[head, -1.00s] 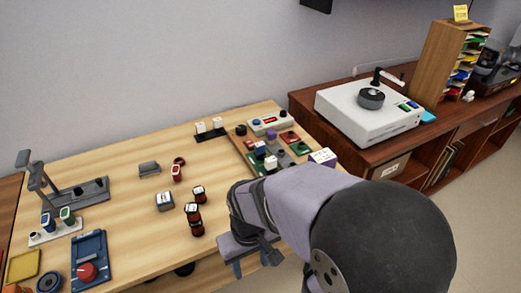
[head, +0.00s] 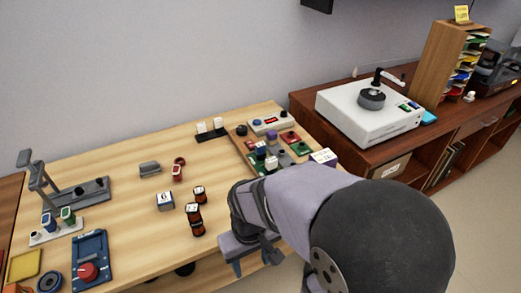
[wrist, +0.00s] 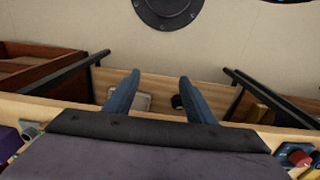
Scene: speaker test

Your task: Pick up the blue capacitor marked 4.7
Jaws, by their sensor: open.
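A blue capacitor-like part with a pale face (head: 47,222) stands in a small white holder (head: 70,232) at the left of the table, beside a green one (head: 68,215). Its marking is too small to read, so I cannot tell whether it says 4.7. A blue part (head: 260,153) also stands on the board at the back right, its marking unreadable. My gripper (head: 256,263) is at the table's front edge, well right of the white holder. In the wrist view my gripper (wrist: 159,77) is open, with nothing between its fingers.
Orange-brown cylinders (head: 195,219) and a small pale-topped box (head: 165,201) stand left of my gripper. A grey stand (head: 80,193) is behind the holder, and a blue box with a red knob (head: 89,262) is in front.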

